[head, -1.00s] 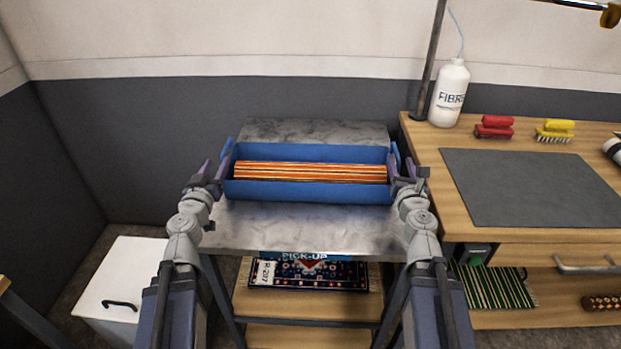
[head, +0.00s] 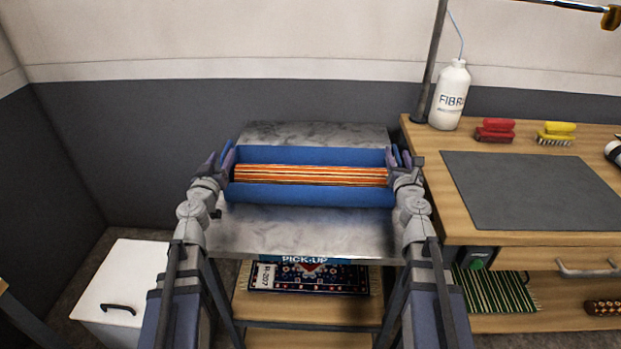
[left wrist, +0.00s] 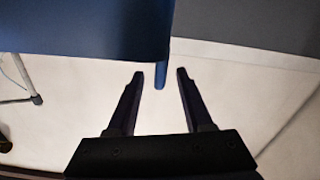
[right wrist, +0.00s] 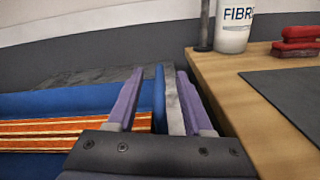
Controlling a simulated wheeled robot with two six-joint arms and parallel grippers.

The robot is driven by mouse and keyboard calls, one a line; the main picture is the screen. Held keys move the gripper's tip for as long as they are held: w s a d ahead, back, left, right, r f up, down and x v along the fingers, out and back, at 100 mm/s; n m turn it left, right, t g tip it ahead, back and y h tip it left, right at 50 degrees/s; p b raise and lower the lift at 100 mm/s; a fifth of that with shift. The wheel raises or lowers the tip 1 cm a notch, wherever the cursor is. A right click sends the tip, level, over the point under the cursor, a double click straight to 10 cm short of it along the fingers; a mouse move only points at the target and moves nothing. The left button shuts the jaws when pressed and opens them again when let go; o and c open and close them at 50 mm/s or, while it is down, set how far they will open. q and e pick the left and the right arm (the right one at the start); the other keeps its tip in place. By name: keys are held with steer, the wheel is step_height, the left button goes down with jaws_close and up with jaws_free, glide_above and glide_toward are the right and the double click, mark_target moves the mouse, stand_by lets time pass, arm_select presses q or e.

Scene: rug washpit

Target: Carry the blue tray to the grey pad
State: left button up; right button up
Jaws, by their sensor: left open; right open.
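The blue tray (head: 310,195) sits on the grey metal top of a stand and holds a striped orange rug (head: 310,175). The grey pad (head: 530,190) lies flat and bare on the wooden bench to the right. My left gripper (head: 222,165) is open at the tray's left end. In the left wrist view (left wrist: 160,74) a blue handle edge lies between its fingertips. My right gripper (head: 403,163) is open at the right end. In the right wrist view the tray's blue handle (right wrist: 159,95) stands between its fingers. Whether the fingers touch the handles cannot be told.
The metal stand top (head: 300,230) is bare in front of the tray. On the bench (head: 430,165) stand a white bottle (head: 450,95), a red brush (head: 495,130) and a yellow brush (head: 556,133) behind the pad. A white box (head: 120,285) stands on the floor at left.

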arm_select(q)
steer(key=w, duration=0.2)
steer(key=shift+w+d, duration=0.1)
steer(key=shift+w, duration=0.3)
arm_select(e)
steer(key=w, duration=0.2)
steer(key=shift+w+d, duration=0.1)
steer(key=shift+w, duration=0.3)
arm_select(q)
steer(key=shift+s, duration=0.1)
arm_select(e)
steer(key=shift+s, duration=0.1)
arm_select(q)
jaws_close()
arm_select(e)
jaws_close()
